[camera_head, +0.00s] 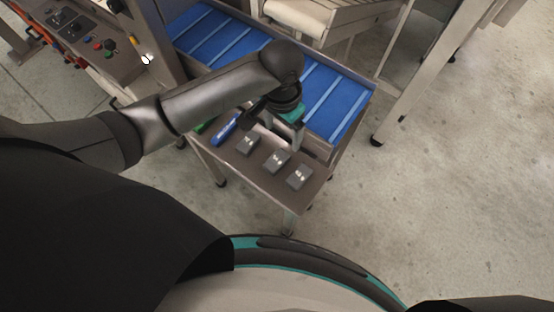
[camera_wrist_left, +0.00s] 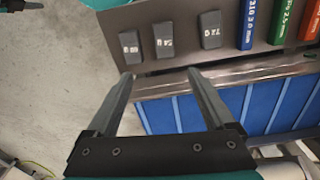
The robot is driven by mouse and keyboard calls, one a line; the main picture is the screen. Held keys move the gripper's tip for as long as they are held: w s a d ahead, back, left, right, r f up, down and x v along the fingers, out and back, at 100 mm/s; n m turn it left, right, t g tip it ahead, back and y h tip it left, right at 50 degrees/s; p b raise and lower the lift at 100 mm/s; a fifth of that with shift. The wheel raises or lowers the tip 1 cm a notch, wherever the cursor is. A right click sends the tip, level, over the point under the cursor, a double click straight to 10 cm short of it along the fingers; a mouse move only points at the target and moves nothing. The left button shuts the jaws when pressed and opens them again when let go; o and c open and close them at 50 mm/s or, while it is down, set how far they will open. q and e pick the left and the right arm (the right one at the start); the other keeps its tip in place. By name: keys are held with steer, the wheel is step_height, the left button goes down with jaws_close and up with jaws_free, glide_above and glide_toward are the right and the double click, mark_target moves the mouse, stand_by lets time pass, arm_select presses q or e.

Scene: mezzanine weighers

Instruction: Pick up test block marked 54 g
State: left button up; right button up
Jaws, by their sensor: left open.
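Three small dark grey blocks stand in a row on a brown-grey shelf. In the head view they are the left block (camera_head: 247,144), the middle block (camera_head: 276,160) and the right block (camera_head: 299,177). The wrist view shows them in reverse order: one at the left (camera_wrist_left: 130,47), one in the middle (camera_wrist_left: 165,40), one at the right (camera_wrist_left: 210,30). Each has a pale marking, too small and blurred to tell which reads 54 g. My left gripper (camera_wrist_left: 160,73) is open and empty, its fingertips short of the left and middle blocks in that view.
A blue stick (camera_wrist_left: 248,22), a green stick (camera_wrist_left: 280,24) and a red-orange one (camera_wrist_left: 312,25) lie beside the blocks on the shelf (camera_head: 262,180). A blue ribbed conveyor (camera_head: 325,97) runs along its far side. A control panel (camera_head: 75,25) stands at upper left.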

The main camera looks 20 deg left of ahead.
arm_select(q)
steer(key=b, duration=0.3)
glide_above(278, 159)
steer(key=f, duration=1)
steer(key=shift+w+d, duration=0.1)
steer(key=shift+w, duration=0.2)
steer(key=f, duration=0.1)
steer(key=f+b, duration=0.1)
steer(key=f, duration=0.1)
steer(key=f+b, duration=0.1)
steer(key=f, duration=0.1)
steer(key=shift+s+f, duration=0.1)
steer(key=shift+s, duration=0.15)
jaws_close()
